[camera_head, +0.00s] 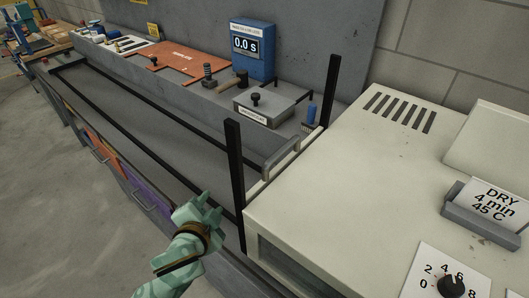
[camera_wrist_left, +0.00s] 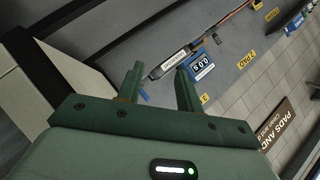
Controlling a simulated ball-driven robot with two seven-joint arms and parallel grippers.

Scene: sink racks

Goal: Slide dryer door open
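The dryer (camera_head: 350,190) is a cream box at the right, with vent slots on top and a dial. On its left side a grey bar handle (camera_head: 282,156) sits at the upper edge, between two upright black posts (camera_head: 235,180). The door panel below the handle is largely hidden from this angle. My left gripper (camera_head: 207,210) is left of the nearer post and nearer the camera than the handle, apart from it. In the left wrist view its fingers (camera_wrist_left: 157,85) are spread with nothing between them. My right gripper is not in view.
A long grey trough with black rails (camera_head: 150,148) runs left from the dryer. Behind it, a ledge holds a blue timer (camera_head: 252,50) reading 0.0 s, a lidded grey box (camera_head: 270,104) and an orange board (camera_head: 180,62). A DRY 4 min 45 C card (camera_head: 490,203) stands on the dryer.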

